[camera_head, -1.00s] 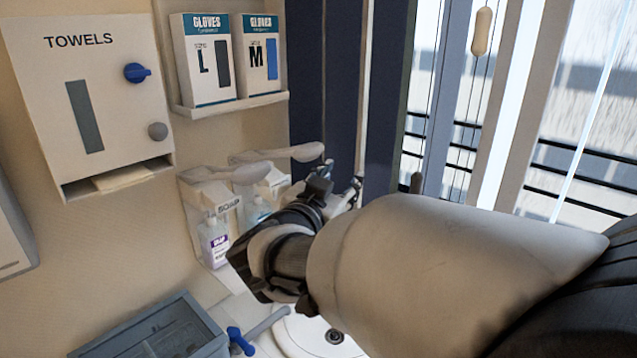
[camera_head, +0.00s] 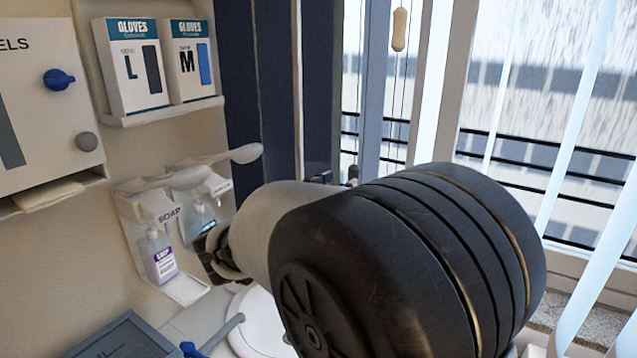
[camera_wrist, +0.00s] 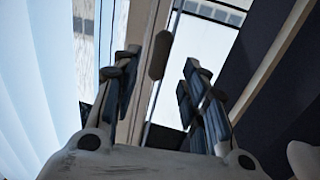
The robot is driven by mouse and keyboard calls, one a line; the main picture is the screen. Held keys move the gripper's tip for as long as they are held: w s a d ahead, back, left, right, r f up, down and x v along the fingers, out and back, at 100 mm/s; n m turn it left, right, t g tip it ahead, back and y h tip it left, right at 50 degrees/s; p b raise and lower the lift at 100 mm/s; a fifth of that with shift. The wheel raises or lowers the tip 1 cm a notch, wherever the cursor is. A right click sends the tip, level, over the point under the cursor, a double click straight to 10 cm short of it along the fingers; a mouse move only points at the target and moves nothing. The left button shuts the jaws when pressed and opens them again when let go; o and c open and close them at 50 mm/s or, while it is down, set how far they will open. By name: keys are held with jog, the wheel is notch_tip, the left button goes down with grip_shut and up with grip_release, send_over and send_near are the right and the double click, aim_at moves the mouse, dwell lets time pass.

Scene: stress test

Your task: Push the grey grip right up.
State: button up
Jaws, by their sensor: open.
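A pale beige oblong pull (camera_head: 399,30) hangs on a cord in front of the window in the head view. In the wrist view a dull grey-brown oblong pull (camera_wrist: 158,55) hangs on its cord, seen between the two fingers. My gripper (camera_wrist: 161,60) is open and empty, its fingers apart on both sides of the pull; I cannot tell how far off the pull is. In the head view my arm hides most of my gripper. A small dark grey upright piece (camera_head: 352,173) shows just above my arm; I cannot tell whether it is a grip.
Dark blue slats (camera_head: 316,90) and pale slats (camera_head: 432,80) hang before the window. Glove boxes (camera_head: 137,70) stand on a wall shelf, above soap dispensers (camera_head: 155,250) with long levers. A towel dispenser (camera_head: 40,100) with a grey knob (camera_head: 87,141) is at left. A basin (camera_head: 258,325) lies below.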

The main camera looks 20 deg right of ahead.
jog(key=b+x, duration=0.1)
jog(key=x, duration=0.5)
jog(key=shift+w+d, duration=0.2)
jog(key=shift+d, duration=0.2)
jog(key=shift+c, duration=0.5)
grip_shut()
